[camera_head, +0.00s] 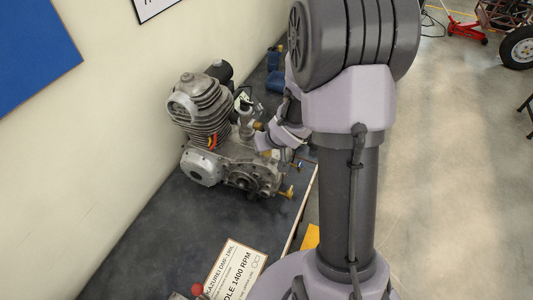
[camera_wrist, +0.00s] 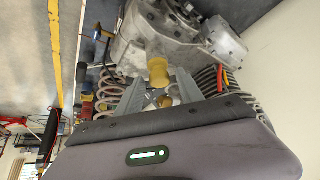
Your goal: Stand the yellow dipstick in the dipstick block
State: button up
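In the wrist view a yellow cylindrical piece (camera_wrist: 158,72) shows between and just past the tips of my gripper (camera_wrist: 160,80). The two grey fingers stand apart, with visible gaps beside the piece. A second yellowish part (camera_wrist: 165,101) shows lower between the fingers. I cannot tell whether either is the dipstick. In the head view my gripper (camera_head: 265,140) is beside the engine's right side, partly hidden by my arm. A small yellow piece (camera_head: 289,191) shows at the engine's lower right. I cannot make out the dipstick block.
A grey engine (camera_head: 205,115) with a finned cylinder stands on the dark bench (camera_head: 150,230) against the wall. A blue container (camera_head: 274,82) stands behind it. A printed card (camera_head: 236,272) lies at the front. Coil springs (camera_wrist: 110,88) are close to the fingers in the wrist view.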

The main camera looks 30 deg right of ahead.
grip_shut()
notch_tip(320, 180, up, 10)
jog(key=p, duration=0.8)
